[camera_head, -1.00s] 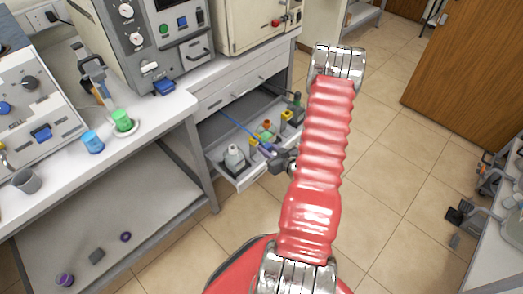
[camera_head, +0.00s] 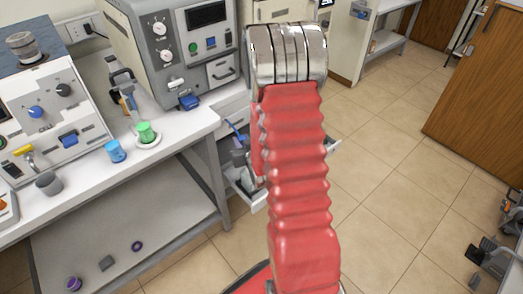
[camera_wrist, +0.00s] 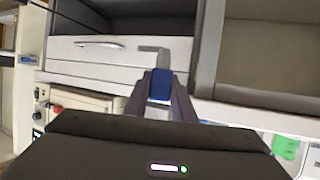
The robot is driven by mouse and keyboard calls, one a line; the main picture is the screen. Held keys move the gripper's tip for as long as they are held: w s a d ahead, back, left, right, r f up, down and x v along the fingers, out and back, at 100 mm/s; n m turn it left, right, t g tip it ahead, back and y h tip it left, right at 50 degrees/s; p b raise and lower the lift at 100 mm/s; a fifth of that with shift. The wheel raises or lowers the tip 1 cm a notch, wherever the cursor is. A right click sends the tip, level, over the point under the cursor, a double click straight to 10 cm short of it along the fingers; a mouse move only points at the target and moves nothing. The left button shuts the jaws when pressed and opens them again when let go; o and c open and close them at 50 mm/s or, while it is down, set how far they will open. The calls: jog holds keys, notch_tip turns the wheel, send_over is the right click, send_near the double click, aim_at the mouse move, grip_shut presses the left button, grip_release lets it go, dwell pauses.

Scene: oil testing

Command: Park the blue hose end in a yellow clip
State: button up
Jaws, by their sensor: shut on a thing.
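My gripper (camera_wrist: 160,90) is shut on the blue hose end (camera_wrist: 160,84), a small blue piece between the dark fingertips in the wrist view. A grey bent piece sticks out beyond it. In the head view my gripper (camera_head: 240,151) is partly behind my red arm, by the open drawer. A bit of blue (camera_head: 235,129) shows just above it. I cannot make out a yellow clip for certain. A yellow piece (camera_head: 22,150) sits on the front of the left machine, and I cannot tell if it is a clip.
The open drawer (camera_head: 262,200) is mostly hidden by my arm. The white bench (camera_head: 185,128) holds a blue cup (camera_head: 115,151), a green cup (camera_head: 145,132) on a dish and a grey cup (camera_head: 48,183). A grey machine (camera_head: 175,60) stands behind.

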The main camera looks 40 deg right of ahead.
jog(key=w+a+r, duration=0.1)
jog(key=a+r, duration=0.2)
jog(key=a, duration=0.1)
jog(key=w+a+r+n+y, duration=0.1)
jog(key=w+a+r, duration=0.1)
jog(key=a, duration=0.3)
jog(key=w+a+r+y, duration=0.1)
jog(key=w+a+r, duration=0.1)
jog(key=a+r, duration=0.2)
jog(key=shift+a+r+n+t, duration=0.1)
jog(key=shift+a+n+t, duration=0.3)
jog(key=shift+a, duration=0.15)
jog(key=w+a+r+n+y, duration=0.1)
jog(key=a+r, duration=0.3)
jog(key=a, duration=0.6)
jog(key=shift+a+r+n+y, duration=0.2)
jog(key=shift+n+y, duration=0.3)
jog(key=shift+y, duration=0.2)
